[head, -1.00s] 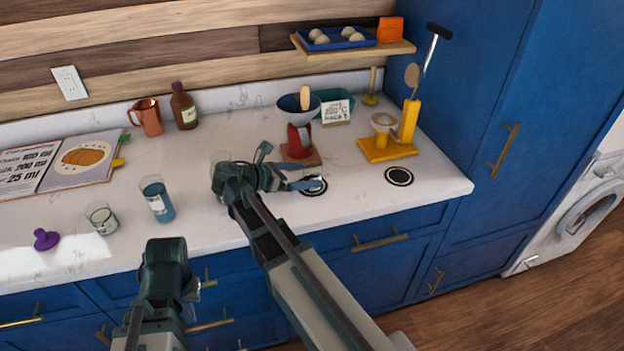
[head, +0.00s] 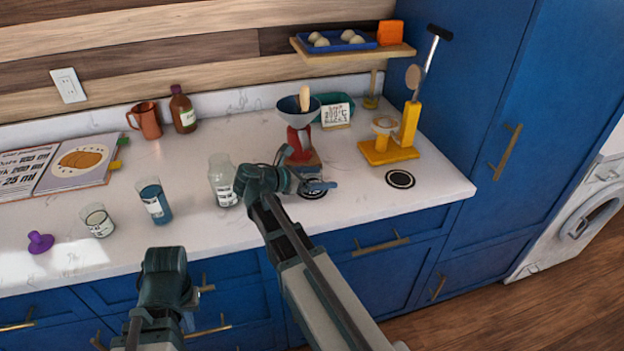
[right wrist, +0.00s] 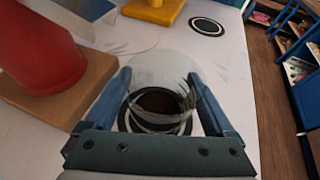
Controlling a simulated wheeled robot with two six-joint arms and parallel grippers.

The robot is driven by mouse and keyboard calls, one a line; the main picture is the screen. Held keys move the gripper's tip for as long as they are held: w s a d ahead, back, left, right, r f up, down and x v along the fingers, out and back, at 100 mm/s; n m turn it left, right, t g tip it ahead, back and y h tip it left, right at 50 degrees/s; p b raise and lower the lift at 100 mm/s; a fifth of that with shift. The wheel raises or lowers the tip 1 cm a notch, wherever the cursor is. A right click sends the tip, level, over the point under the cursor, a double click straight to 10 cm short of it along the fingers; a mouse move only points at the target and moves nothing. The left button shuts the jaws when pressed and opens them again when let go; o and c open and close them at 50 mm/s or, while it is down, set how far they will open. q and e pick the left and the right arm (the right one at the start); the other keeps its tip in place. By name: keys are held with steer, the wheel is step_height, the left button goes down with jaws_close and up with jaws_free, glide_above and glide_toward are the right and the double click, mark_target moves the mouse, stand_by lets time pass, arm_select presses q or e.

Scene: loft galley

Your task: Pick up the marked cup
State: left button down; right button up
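In the right wrist view a clear, cup-like shape (right wrist: 168,70) shows between the fingers of my right gripper (right wrist: 160,88), over a dark ringed disc. I cannot tell whether the fingers touch it; they stand wide apart. In the head view my right gripper (head: 318,180) is low over that disc, beside the red grinder, and hides any cup there. Labelled vessels stand to the left: a clear glass jar (head: 222,182), a blue-filled glass (head: 155,203) and a short glass with pale contents (head: 98,220). My left gripper (head: 180,318) is at the counter's front; its fingertips are mostly hidden.
The red grinder (head: 298,141) on its wooden base is close to my right gripper; a yellow stand (head: 390,152) is further right. Another black ringed disc (head: 400,179) lies bare. A purple knob-like thing (head: 40,242), an open book (head: 60,170), a copper jug (head: 146,119) and a bottle (head: 183,110) are left.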

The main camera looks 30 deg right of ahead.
mark_target(315, 166)
steer(key=c, duration=1.1)
steer(key=shift+r, duration=0.1)
steer(key=shift+r+p, duration=0.85)
steer(key=shift+p, duration=0.05)
step_height(315, 166, up, 2)
steer(key=shift+r+p, duration=0.1)
steer(key=shift+p, duration=0.95)
steer(key=s+a, duration=0.3)
steer(key=a, duration=0.1)
steer(key=s+a, duration=0.4)
steer(key=s+a+r+p, duration=0.1)
steer(key=s+a, duration=0.2)
steer(key=a, duration=0.1)
steer(key=shift+s+a, duration=0.1)
steer(key=shift+s, duration=0.15)
